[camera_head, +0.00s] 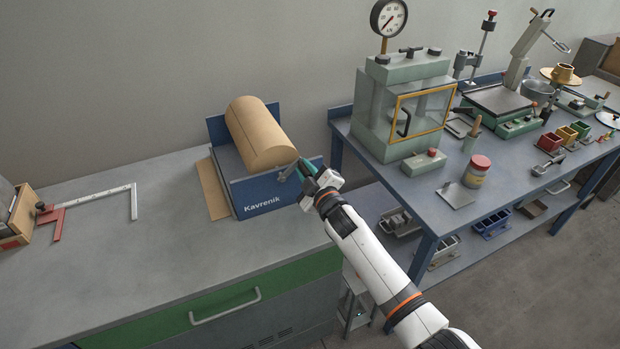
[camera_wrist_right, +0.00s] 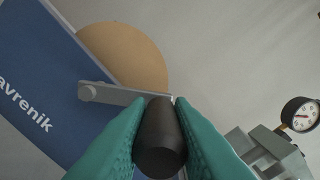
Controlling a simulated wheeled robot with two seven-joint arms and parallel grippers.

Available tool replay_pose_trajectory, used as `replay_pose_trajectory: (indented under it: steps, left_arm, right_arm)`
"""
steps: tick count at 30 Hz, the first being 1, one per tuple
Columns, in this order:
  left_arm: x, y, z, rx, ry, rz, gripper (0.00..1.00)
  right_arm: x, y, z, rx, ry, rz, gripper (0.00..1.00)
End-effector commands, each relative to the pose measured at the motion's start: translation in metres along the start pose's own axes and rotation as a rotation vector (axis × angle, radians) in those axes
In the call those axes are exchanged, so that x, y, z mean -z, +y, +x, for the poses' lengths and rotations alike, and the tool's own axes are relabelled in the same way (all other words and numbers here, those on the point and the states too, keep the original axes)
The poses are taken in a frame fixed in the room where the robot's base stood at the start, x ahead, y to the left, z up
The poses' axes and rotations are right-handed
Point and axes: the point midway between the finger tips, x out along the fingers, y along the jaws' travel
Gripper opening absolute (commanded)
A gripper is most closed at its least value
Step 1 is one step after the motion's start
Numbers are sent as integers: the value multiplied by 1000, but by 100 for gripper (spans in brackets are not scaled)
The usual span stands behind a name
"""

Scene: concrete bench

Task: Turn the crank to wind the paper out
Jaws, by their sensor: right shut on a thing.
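A large brown paper roll (camera_head: 259,133) lies in a blue dispenser (camera_head: 262,193) marked "Kavrenik" on the grey bench. A strip of brown paper (camera_head: 212,189) shows at the dispenser's left side, reaching the bench. The grey crank arm (camera_wrist_right: 110,94) is on the dispenser's end face, with a black handle (camera_wrist_right: 160,138) at its outer end. My right gripper (camera_head: 308,171) is at the dispenser's right end. In the wrist view its green fingers (camera_wrist_right: 160,140) are closed on both sides of the black handle. My left gripper is in neither view.
A metal square (camera_head: 115,190) and a wooden box (camera_head: 18,214) lie on the bench at the left. The bench middle is clear. A blue table (camera_head: 420,187) at the right bears a green chamber with a gauge (camera_head: 388,17), a red-lidded jar (camera_head: 476,171) and several tools.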

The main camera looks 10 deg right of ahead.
Motion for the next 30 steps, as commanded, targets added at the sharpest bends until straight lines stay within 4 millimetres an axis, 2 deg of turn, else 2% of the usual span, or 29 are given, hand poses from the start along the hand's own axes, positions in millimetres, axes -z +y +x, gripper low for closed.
replay_pose_trajectory:
  steps: [6, 30]
  left_arm:
    - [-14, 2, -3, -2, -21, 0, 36]
    - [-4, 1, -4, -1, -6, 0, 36]
  right_arm:
    - [-14, 0, 0, -2, 1, -209, 0]
    - [-57, 21, 0, -3, 9, -969, 0]
